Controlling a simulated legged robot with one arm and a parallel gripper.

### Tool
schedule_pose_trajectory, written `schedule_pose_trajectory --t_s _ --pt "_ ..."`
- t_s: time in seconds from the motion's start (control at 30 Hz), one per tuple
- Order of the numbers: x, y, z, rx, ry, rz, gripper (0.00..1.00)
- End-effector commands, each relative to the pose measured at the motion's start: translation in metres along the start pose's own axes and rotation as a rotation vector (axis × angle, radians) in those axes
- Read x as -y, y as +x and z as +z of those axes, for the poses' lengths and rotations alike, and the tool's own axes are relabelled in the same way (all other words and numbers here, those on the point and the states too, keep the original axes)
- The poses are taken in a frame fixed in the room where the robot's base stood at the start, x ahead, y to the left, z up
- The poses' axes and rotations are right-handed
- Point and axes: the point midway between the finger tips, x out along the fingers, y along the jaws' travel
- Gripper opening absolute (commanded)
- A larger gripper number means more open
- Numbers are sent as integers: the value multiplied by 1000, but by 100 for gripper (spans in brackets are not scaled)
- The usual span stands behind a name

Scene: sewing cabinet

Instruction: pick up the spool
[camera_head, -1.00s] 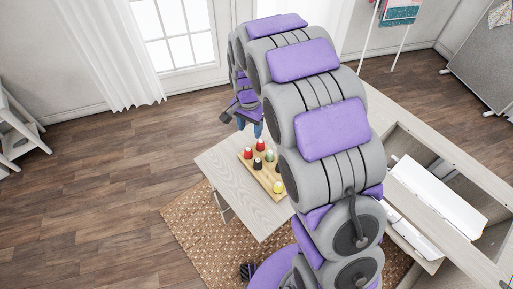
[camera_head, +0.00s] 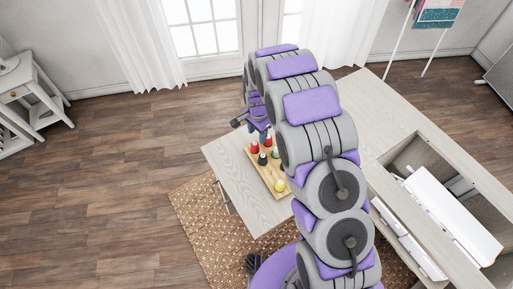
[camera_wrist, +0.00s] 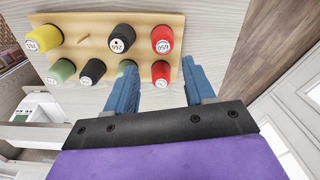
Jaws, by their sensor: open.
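Several spools stand on a light wooden board (camera_head: 273,181) on a small table. In the wrist view, the board (camera_wrist: 85,40) holds a yellow spool (camera_wrist: 43,38), a black spool (camera_wrist: 122,38) and a red spool (camera_wrist: 162,38) in one row. The other row has two green spools, a black spool (camera_wrist: 92,71) and a second red spool (camera_wrist: 160,73). My gripper (camera_wrist: 159,66) is open, its blue fingers on either side of the second red spool in the picture. I cannot tell whether they are down around it. In the head view, my gripper (camera_head: 261,133) is partly hidden at the board's far end.
The small light-wood table (camera_head: 232,170) has free surface left of the board. A larger cabinet (camera_head: 385,118) with an open well and a white sewing machine (camera_head: 450,215) stands at the right. A woven rug (camera_head: 200,215) lies below. A side table (camera_head: 30,95) stands far left.

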Motion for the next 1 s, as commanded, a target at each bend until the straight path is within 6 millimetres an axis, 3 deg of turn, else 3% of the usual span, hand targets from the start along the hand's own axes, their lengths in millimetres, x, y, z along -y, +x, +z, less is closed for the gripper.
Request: schedule_pose_trajectory --t_s 0.1,0.43,0.7,0.97,1.0 --pt "5 26 5 -6 -5 4 54" --pt "4 52 6 -6 -4 6 54" --pt "-3 87 1 -1 -4 -1 54" --pt "2 90 5 -9 -4 2 54" --pt "3 90 6 -9 -4 3 50"
